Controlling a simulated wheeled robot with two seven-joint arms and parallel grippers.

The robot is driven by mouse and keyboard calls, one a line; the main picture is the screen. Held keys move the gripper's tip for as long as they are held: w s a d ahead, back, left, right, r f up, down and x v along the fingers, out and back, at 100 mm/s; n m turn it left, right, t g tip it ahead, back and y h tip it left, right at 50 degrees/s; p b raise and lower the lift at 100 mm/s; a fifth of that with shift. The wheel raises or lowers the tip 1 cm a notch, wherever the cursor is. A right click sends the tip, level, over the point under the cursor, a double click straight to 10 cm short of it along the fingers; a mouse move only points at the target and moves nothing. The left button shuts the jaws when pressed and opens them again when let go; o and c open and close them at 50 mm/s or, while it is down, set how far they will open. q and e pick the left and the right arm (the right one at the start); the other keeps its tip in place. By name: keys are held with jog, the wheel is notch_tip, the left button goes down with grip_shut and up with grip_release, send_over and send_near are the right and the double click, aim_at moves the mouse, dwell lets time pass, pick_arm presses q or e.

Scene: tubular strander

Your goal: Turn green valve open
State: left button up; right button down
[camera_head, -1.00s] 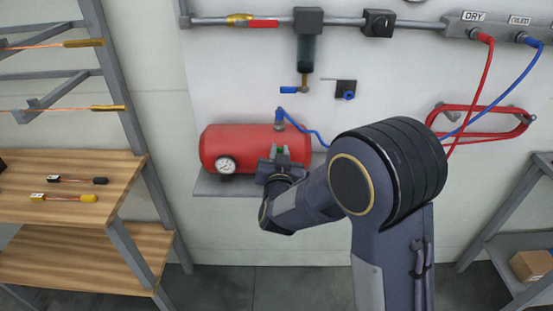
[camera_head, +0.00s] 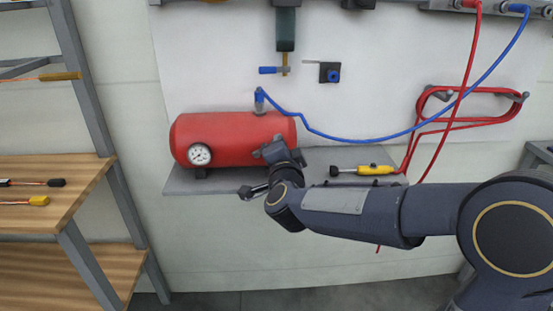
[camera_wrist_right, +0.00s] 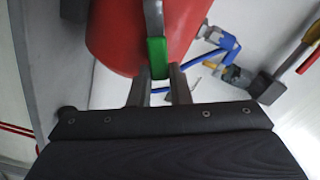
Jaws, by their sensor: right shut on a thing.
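The green valve handle (camera_wrist_right: 156,55) shows in the right wrist view at the end of the red tank (camera_wrist_right: 110,40). A grey metal part runs up from its green end. My right gripper (camera_wrist_right: 159,82) has its two fingers on either side of the green end and is shut on it. In the head view the right gripper (camera_head: 274,150) is at the right end of the red tank (camera_head: 240,138), and the green handle is hidden behind it. My left gripper is not in view.
A pressure gauge (camera_head: 199,154) is on the tank's front left. A blue hose (camera_head: 380,138) runs from the tank's top to the right. A yellow tool (camera_head: 370,170) lies on the grey shelf (camera_head: 325,160). A wooden bench (camera_head: 60,175) stands at left.

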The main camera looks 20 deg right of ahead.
jog(key=shift+s+d+f+m+b, duration=0.1)
jog(key=shift+f+m+b, duration=0.4)
jog(key=shift+m+b, duration=0.5)
jog(key=shift+w+d+f+m+b, duration=0.1)
jog(key=shift+f+m+b, duration=0.6)
jog(key=shift+b, duration=0.5)
jog(key=shift+s+d+f+m+b, duration=0.1)
jog(key=shift+f+m+b, duration=0.25)
jog(key=shift+m+b, duration=0.7)
jog(key=c, duration=1.3)
grip_release()
jog(key=shift+c, duration=0.2)
jog(key=p+v, duration=0.1)
jog(key=v, duration=0.7)
jog(key=shift+n+y, duration=0.25)
jog(key=shift+y, duration=0.05)
